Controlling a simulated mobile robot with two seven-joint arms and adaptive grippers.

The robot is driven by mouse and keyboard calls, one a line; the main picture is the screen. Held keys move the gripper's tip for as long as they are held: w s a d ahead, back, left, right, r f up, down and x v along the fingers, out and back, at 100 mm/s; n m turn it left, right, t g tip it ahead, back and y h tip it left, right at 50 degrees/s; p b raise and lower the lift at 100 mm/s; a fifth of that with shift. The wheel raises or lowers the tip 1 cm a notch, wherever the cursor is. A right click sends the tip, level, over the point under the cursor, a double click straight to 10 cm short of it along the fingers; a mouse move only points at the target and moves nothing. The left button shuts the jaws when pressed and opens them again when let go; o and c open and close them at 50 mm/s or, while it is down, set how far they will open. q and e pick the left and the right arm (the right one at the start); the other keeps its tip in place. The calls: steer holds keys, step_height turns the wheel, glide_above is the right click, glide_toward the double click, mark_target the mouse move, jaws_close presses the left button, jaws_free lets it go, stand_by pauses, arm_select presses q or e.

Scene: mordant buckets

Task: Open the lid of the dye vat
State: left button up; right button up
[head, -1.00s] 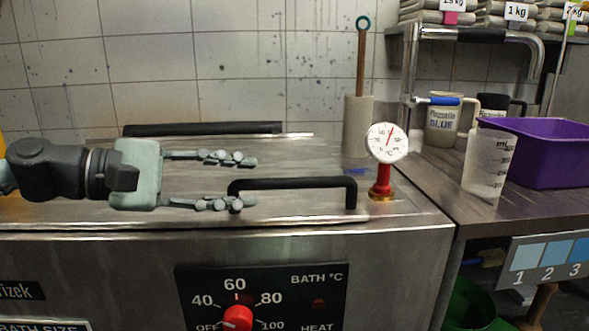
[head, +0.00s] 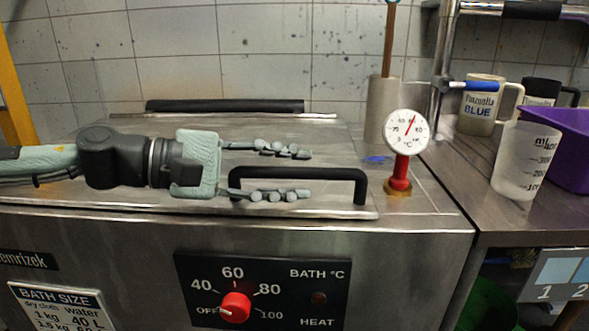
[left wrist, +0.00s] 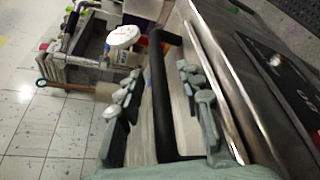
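The dye vat (head: 420,250) is a steel box with a flat, closed steel lid (head: 335,140) on top. A black bar handle (head: 345,173) stands along the lid's front edge. In the left wrist view the handle (left wrist: 159,110) runs lengthwise between the two fingers. My left gripper (head: 303,174) is open, with one finger on the far side of the handle and one on the near side. Gaps show between the fingers and the bar in the left wrist view. My right gripper is not in view.
A red-based dial thermometer (head: 407,132) stands just right of the handle. A dark bar (head: 225,106) lies along the lid's back. The right counter holds a measuring beaker (head: 525,160), mugs (head: 480,105) and a purple tub (head: 570,150). A red knob (head: 236,307) is on the front panel.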

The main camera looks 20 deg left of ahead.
arm_select(q)
steer(key=shift+c, duration=0.6)
jaws_close()
steer(key=shift+r, duration=0.1)
